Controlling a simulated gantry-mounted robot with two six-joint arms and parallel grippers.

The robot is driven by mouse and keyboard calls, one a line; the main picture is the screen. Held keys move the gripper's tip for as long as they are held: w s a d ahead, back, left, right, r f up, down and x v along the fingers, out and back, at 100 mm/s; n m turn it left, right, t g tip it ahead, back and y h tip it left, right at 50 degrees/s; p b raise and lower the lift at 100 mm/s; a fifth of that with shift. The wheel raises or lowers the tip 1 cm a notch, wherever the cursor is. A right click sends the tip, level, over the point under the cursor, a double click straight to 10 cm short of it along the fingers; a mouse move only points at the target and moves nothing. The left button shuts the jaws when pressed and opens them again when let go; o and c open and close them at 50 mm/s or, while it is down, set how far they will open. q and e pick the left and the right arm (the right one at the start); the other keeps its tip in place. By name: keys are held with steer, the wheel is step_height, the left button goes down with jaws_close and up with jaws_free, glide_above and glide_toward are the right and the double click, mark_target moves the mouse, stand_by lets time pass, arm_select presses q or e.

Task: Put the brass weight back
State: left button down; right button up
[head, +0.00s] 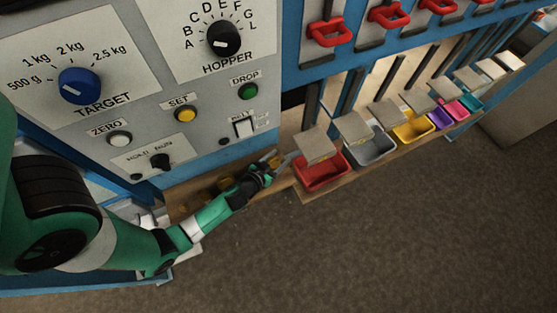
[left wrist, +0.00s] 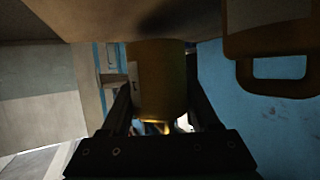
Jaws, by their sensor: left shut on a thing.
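My left gripper (head: 266,172) reaches in from the left, low in front of the panel, over the wooden shelf (head: 180,203). It is shut on the brass weight (left wrist: 158,78), which fills the space between the two fingers in the left wrist view. The weight has a pale label on its side. In the head view only a small brass part shows by the fingertips. I cannot tell whether the weight touches the shelf. My right gripper is not in view.
Other brass weights (head: 226,183) stand on the shelf beside my gripper. One with a loop handle (left wrist: 272,70) is close by in the left wrist view. A red bin (head: 321,179) is just right of the gripper, with more coloured bins beyond. The panel is close above.

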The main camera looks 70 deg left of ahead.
arm_select(q)
steer(key=shift+f, duration=0.6)
steer(key=shift+r, duration=0.1)
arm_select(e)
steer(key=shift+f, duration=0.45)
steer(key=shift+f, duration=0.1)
arm_select(q)
steer(key=c, duration=0.6)
jaws_free()
steer(key=shift+f, duration=0.25)
steer(key=o, duration=0.5)
